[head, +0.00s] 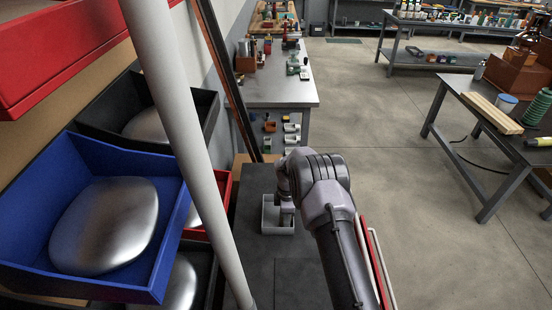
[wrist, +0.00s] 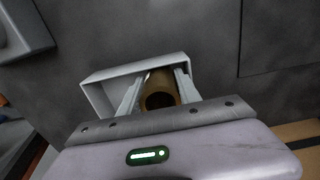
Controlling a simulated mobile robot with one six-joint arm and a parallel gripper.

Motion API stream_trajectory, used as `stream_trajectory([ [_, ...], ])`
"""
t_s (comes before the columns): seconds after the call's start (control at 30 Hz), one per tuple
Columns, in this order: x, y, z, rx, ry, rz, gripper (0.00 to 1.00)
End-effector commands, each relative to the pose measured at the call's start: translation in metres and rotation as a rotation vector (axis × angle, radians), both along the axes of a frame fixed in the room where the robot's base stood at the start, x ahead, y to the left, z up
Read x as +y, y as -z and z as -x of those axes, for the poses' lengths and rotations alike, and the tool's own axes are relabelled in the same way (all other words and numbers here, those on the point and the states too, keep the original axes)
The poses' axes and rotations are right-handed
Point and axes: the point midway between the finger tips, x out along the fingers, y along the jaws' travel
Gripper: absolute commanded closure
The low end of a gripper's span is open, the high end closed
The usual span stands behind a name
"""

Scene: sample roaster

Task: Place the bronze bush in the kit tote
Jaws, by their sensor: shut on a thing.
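The bronze bush (wrist: 160,92) is a short brown-gold hollow cylinder, seen in the wrist view with its open end toward the camera. My gripper (wrist: 158,84) is shut on it, one pale finger on each side. The kit tote (wrist: 130,69) is a small light-grey open box around and beyond the fingers in the wrist view. In the head view the tote (head: 266,228) stands on a dark surface, with my gripper (head: 287,208) down over it. The bush is hidden there. I cannot tell whether the bush touches the tote's floor.
Blue (head: 120,285) and black bins with shiny metal pieces line the left, behind a pale post (head: 180,120). A workbench (head: 275,92) with small parts stands beyond. Another table (head: 500,120) is at the right.

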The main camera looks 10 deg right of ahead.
Motion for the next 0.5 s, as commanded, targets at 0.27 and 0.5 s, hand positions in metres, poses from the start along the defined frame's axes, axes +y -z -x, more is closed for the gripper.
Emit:
stream_trajectory([
  [0.27,0.0,0.0087,0.0,0.0,0.0,0.0,0.51],
  [0.5,0.0,0.0077,0.0,0.0,0.0,0.0,0.51],
])
